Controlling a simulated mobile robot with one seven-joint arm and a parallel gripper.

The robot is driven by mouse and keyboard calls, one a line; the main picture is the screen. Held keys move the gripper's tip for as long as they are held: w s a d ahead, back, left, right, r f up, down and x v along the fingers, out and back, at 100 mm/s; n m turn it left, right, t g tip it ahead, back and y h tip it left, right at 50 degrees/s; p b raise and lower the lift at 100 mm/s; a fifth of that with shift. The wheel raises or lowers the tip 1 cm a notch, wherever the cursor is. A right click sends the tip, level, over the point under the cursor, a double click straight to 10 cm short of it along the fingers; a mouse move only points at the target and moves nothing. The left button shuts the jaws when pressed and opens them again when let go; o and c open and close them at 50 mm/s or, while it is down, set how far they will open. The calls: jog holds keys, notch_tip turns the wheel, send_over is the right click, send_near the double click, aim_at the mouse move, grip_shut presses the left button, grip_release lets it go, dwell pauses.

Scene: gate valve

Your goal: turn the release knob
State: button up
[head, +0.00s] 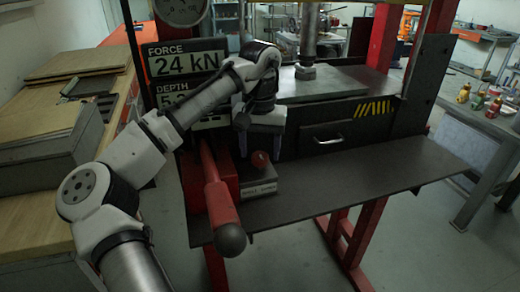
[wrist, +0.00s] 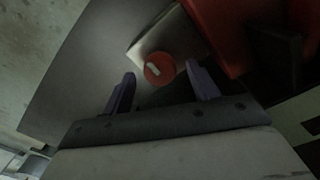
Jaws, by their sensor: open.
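The release knob (head: 260,159) is a small round red knob on a grey metal block (head: 258,188) with lettering on its front, on the dark shelf of the press. In the wrist view the knob (wrist: 159,68) shows a pale bar mark on its face, and the block (wrist: 172,35) lies behind it. My gripper (head: 262,155) is above the block and points down at it. In the wrist view the fingers of my gripper (wrist: 163,84) are apart, one on each side of the knob. Nothing is held. I cannot tell the exact gap between fingertips and knob.
A red lever (head: 217,190) with a dark ball end stands left of the block, close to my gripper. A panel (head: 187,65) reads force 24 kN; my arm partly hides its depth value. The dark shelf (head: 360,170) is clear to the right.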

jog(key=shift+f, duration=0.55)
jog(key=c, duration=1)
